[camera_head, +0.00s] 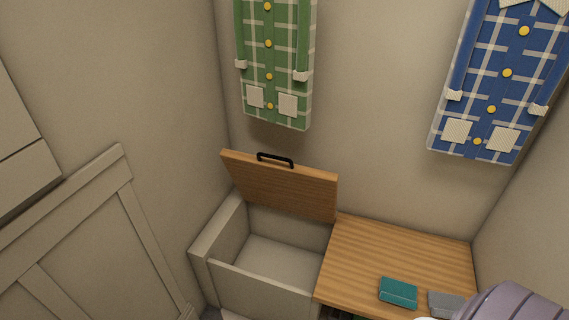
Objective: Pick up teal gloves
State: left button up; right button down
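A small teal item (398,293), which looks like the folded teal gloves, lies flat on the wooden bench top at the lower right. Its details are too small to make out as fingers. A grey item (446,304) of similar shape lies just to its right. Neither of my grippers shows in the head view.
Left of the wooden top (390,247), an open bench compartment (269,263) stands with its wooden lid (281,187) raised and looks empty. A ribbed purple-grey object (518,303) fills the lower right corner. A green shirt (275,60) and blue shirt (497,85) hang above.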

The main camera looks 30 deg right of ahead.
aim_at(391, 290)
jog(key=z, duration=2.1)
